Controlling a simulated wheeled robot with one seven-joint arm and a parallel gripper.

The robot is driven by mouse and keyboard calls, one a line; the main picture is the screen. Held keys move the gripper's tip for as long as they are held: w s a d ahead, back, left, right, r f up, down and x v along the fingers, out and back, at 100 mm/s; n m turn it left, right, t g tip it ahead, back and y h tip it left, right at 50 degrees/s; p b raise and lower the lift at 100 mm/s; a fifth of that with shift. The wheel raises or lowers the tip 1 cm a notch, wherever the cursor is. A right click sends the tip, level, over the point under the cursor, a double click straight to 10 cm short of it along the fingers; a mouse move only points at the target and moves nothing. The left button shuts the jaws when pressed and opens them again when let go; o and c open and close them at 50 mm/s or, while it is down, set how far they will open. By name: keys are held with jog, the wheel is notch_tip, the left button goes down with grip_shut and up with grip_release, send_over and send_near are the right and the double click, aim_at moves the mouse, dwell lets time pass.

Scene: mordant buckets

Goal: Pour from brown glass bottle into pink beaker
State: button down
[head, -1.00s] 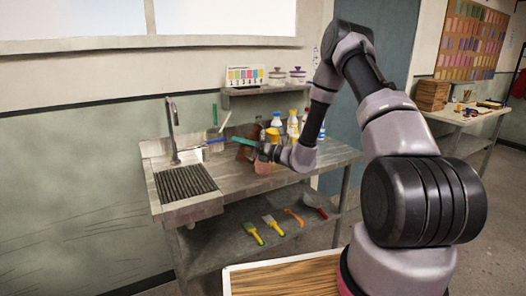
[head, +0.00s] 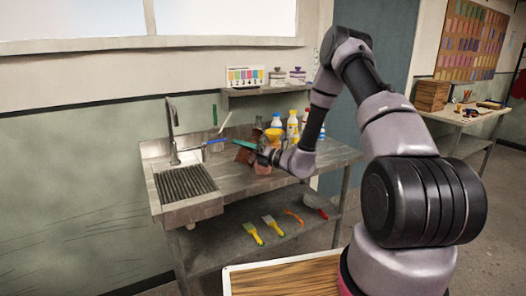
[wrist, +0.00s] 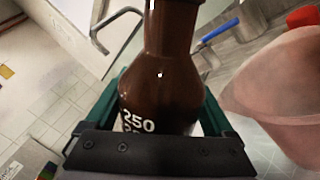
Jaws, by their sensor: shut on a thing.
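The brown glass bottle (wrist: 160,75) fills the middle of the wrist view, with white "250" lettering on its side. My gripper (wrist: 160,112) is shut on it, with green fingers on either side of its body. Its mouth is beyond the top edge of that view. The pink beaker (wrist: 285,95) stands just right of the bottle there, cut off by the frame edge. In the head view my gripper (head: 250,147) holds the bottle (head: 242,156) above the bench, close to the beaker (head: 262,167), which my wrist partly covers. I cannot see any liquid flowing.
A sink (head: 185,183) with a tap (head: 172,130) is at the bench's left. Several bottles (head: 292,125) and a yellow object (head: 273,137) stand behind my wrist. Brushes (head: 250,233) lie on the lower shelf (head: 285,225). A blue-handled tool (wrist: 222,28) is beyond the bottle.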

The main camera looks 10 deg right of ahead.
jog(key=shift+s+a+f+m, duration=0.15)
jog(key=shift+f+m, duration=0.55)
jog(key=shift+f, duration=0.35)
dwell(0.6)
jog(key=shift+s+a+f+m+t, duration=0.1)
jog(key=shift+m+t, duration=0.3)
jog(key=shift+m, duration=0.6)
dwell(1.5)
jog(key=shift+s+r+m, duration=0.1)
jog(key=shift+r+m, duration=0.55)
jog(key=shift+m, duration=0.25)
dwell(1.6)
jog(key=shift+w+r+m+t+h, duration=0.25)
jog(key=shift+r+m+t+h, duration=0.1)
jog(key=shift+m, duration=0.25)
dwell(0.8)
